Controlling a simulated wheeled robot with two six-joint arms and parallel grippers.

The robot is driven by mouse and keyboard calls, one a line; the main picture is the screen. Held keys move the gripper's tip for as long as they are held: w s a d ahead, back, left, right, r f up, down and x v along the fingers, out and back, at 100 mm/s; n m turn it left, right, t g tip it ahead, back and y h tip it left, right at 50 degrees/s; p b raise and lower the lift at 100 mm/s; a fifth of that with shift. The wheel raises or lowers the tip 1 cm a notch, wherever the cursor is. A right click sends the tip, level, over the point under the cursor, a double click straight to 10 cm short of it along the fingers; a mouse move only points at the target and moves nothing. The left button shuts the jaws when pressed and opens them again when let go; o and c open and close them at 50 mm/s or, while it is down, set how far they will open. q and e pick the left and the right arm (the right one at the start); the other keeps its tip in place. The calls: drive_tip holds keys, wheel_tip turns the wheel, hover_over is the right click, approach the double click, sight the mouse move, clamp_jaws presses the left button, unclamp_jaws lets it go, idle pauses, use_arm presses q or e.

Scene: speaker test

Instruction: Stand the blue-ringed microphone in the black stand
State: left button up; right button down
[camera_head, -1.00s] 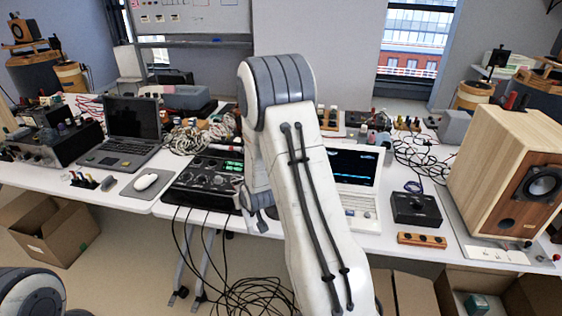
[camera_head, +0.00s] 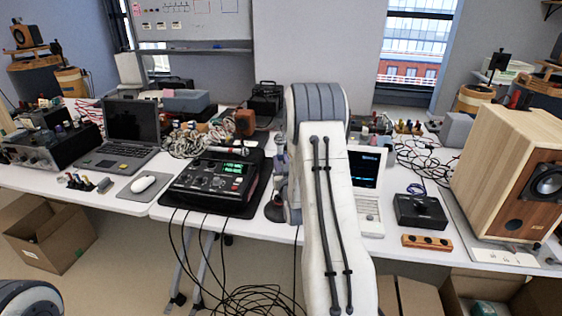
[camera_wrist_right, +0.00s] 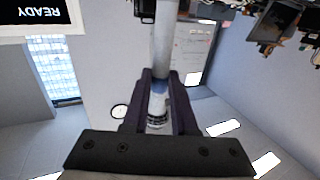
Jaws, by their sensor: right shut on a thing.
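My right arm stands upright in the middle of the head view and hides most of its own gripper. In the right wrist view my right gripper (camera_wrist_right: 160,82) is shut on a pale grey cylindrical shaft, which looks like the microphone (camera_wrist_right: 163,50). My left gripper is out of view; only a bit of that arm shows at bottom left.
A black mixer with green displays (camera_head: 216,180) lies left of my right arm. A white instrument (camera_head: 368,205), a black box (camera_head: 420,211) and a wooden speaker (camera_head: 493,170) stand to its right. A laptop (camera_head: 130,125) and mouse (camera_head: 143,183) are farther left. Cables hang below the table.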

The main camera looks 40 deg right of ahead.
drive_tip(key=shift+f+b, duration=1.7)
drive_tip(key=shift+f, duration=1.35)
drive_tip(key=shift+f+b, duration=2)
drive_tip(key=shift+b, duration=0.05)
drive_tip(key=shift+a, duration=0.1)
drive_tip(key=shift+f+b, duration=0.55)
drive_tip(key=shift+b, duration=0.25)
drive_tip(key=c, duration=0.6)
unclamp_jaws()
drive_tip(key=shift+c, duration=0.2)
drive_tip(key=shift+s, duration=0.1)
